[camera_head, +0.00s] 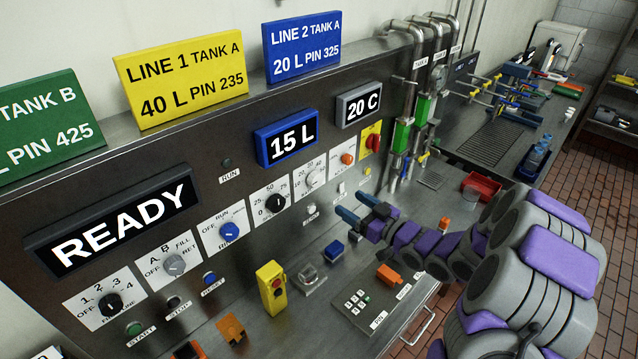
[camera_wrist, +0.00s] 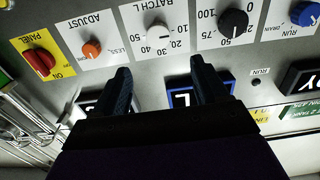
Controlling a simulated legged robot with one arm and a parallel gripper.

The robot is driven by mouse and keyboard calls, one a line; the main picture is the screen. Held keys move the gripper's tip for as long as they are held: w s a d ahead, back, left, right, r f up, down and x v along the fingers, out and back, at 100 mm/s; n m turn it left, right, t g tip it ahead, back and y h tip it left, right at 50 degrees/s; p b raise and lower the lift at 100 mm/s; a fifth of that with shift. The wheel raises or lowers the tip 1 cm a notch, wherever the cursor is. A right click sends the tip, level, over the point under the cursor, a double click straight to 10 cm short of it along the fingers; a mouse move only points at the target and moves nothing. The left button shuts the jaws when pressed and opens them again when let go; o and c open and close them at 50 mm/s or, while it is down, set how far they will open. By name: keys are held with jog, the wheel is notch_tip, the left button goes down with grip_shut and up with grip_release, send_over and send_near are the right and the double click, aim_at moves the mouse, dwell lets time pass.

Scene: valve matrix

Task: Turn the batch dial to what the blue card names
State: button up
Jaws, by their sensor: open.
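The blue card (camera_head: 302,47) stands on top of the panel and reads "LINE 2 TANK A, 20 L, PIN 325". The batch dial (camera_head: 313,178) is a pale knob on a white plate. In the wrist view the batch dial (camera_wrist: 158,37) appears upside down under the label "BATCH L". I cannot clearly tell which number its knob points at. A blue-framed display (camera_head: 289,143) reads "15 L". My gripper (camera_head: 358,207) is open and empty in front of the panel. In the wrist view its two fingers (camera_wrist: 159,72) are apart, with the batch dial beyond and between them, not touched.
A black knob (camera_wrist: 232,23) and an orange knob (camera_wrist: 91,49) flank the batch dial. A red switch (camera_head: 373,143) is further right. Vertical pipes (camera_head: 405,125) rise right of the dials. A yellow box with buttons (camera_head: 272,288) stands on the counter below.

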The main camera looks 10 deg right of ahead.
aim_at(318, 181)
jog(key=x, duration=1.1)
jog(key=shift+s+f, duration=0.1)
jog(key=shift+w+a, duration=0.15)
jog(key=shift+w, duration=0.15)
jog(key=shift+w+b, duration=0.3)
jog(key=shift+w, duration=0.3)
jog(key=shift+a, duration=0.15)
jog(key=shift+a, duration=0.15)
jog(key=c, duration=1.1)
jog(key=shift+o, duration=0.2)
